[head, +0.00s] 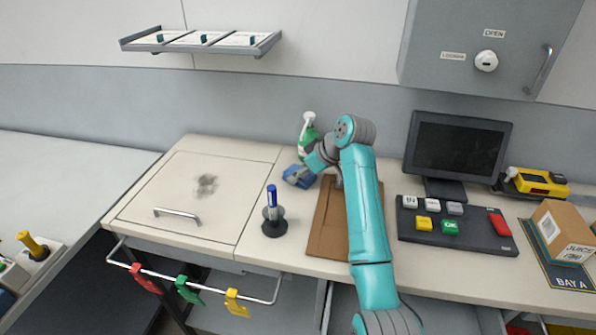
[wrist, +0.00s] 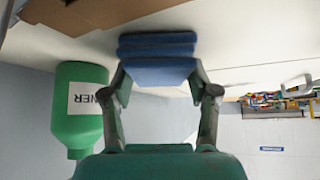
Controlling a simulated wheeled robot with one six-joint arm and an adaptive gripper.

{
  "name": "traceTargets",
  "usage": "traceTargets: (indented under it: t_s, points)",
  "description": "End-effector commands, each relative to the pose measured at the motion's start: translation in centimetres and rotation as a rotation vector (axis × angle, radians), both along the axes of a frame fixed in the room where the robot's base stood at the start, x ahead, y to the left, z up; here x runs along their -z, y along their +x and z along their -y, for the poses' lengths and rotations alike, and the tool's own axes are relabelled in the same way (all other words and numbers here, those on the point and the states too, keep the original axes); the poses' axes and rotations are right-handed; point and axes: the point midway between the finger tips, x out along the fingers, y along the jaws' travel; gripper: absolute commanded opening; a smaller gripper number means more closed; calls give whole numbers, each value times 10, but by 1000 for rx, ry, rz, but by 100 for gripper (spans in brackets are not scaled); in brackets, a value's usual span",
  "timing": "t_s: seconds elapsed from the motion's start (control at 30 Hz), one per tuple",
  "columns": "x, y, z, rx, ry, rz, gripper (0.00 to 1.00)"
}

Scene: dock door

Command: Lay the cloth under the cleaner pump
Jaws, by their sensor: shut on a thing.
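The blue cloth (head: 298,177) is folded and lies at the back of the counter, just in front of the cleaner pump. The cleaner pump (head: 308,134) is a green bottle with a white pump head, standing upright against the back wall. In the wrist view the cloth (wrist: 158,62) is between my fingertips, and the green bottle (wrist: 78,105) stands beside it on the left, apart from it. My gripper (wrist: 160,84) is shut on the cloth. In the head view my arm's wrist partly hides the bottle's lower part.
A blue marker in a dark stand (head: 273,222) is in front. A smudged lid panel (head: 190,190) with a handle is at left. A keypad (head: 455,228) and monitor (head: 457,150) are at right.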

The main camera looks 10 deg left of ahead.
Motion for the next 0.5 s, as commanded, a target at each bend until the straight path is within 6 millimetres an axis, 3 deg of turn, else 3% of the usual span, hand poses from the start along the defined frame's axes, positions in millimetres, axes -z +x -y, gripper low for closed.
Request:
traceTargets:
  t_s: [0.2, 0.23, 0.3, 0.5]
  points:
    - [2, 0, 0, 0, 0, 0, 25]
    - [2, 0, 0, 0, 0, 0, 64]
    - [2, 0, 0, 0, 0, 0, 82]
    - [1, 0, 0, 0, 0, 0, 84]
